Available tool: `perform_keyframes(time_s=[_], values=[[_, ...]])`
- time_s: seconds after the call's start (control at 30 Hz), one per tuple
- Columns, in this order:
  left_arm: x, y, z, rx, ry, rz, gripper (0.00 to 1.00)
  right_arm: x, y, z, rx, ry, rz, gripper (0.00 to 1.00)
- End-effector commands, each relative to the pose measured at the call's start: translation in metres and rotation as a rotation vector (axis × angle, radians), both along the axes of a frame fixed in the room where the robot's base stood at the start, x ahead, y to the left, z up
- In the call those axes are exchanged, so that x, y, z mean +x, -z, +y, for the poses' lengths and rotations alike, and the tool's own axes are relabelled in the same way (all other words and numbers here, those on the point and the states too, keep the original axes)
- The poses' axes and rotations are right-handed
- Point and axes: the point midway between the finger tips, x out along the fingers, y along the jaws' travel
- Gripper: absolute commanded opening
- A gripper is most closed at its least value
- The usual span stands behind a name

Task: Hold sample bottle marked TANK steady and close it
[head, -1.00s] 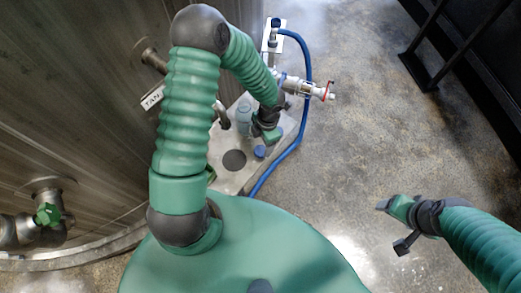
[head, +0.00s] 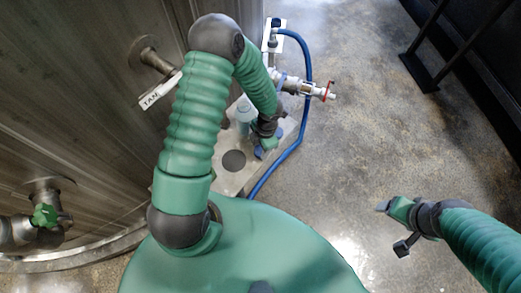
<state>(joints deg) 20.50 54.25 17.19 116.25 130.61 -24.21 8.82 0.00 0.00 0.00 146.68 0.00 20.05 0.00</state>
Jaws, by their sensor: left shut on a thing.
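The sample bottle (head: 243,113), pale blue and translucent, stands on the grey metal shelf (head: 232,182) beside the tank, partly hidden by my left arm. Its mouth and marking cannot be made out. My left gripper (head: 262,151) is low over the shelf, to the right of and nearer than the bottle. It is shut on the small blue cap (head: 258,154), which is mostly covered by the fingers. My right gripper (head: 384,207) hangs over bare floor at the right, well away from the shelf; its finger gap is not clear.
A tank wall (head: 90,100) with a white tag (head: 154,98) fills the left. A valve (head: 300,86) and a blue hose (head: 306,110) stand at the shelf's right side. The shelf has a dark round hole (head: 233,160).

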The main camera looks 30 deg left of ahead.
Motion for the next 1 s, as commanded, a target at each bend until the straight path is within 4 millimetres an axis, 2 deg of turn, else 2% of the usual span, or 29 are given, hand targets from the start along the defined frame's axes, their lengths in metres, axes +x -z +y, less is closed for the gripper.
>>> perform_keyframes(time_s=[0.03, 0.1, 0.37, 0.47, 0.7, 0.8, 1.0], values=[[0.0, 0.0, 0.0, 0.0, 0.0, 0.0, 0.15, 0.0, 0.0, 0.0, 0.0, 0.0, 0.0, 0.72], [0.0, 0.0, 0.0, 0.0, 0.0, 0.0, 0.05, 0.0, 0.0, 0.0, 0.0, 0.0, 0.0, 0.72], [0.0, -0.003, 0.0, 0.0, 0.0, -0.001, 0.05, 0.0, -0.001, 0.0, 0.0, 0.0, 0.0, 0.72], [0.001, -0.017, 0.001, 0.0, -0.002, -0.002, 0.05, 0.0, -0.005, 0.0, 0.0, 0.0, 0.0, 0.72], [0.001, -0.072, 0.001, 0.002, -0.002, -0.003, 0.05, 0.0, -0.02, 0.0, 0.0, 0.0, 0.0, 0.72], [0.001, -0.088, 0.001, 0.002, -0.003, -0.002, 0.05, 0.0, -0.024, 0.0, 0.0, 0.0, 0.0, 0.72], [0.0, -0.101, 0.001, 0.001, 0.0, 0.0, 0.05, 0.0, -0.026, 0.0, 0.0, 0.0, 0.0, 0.72]])
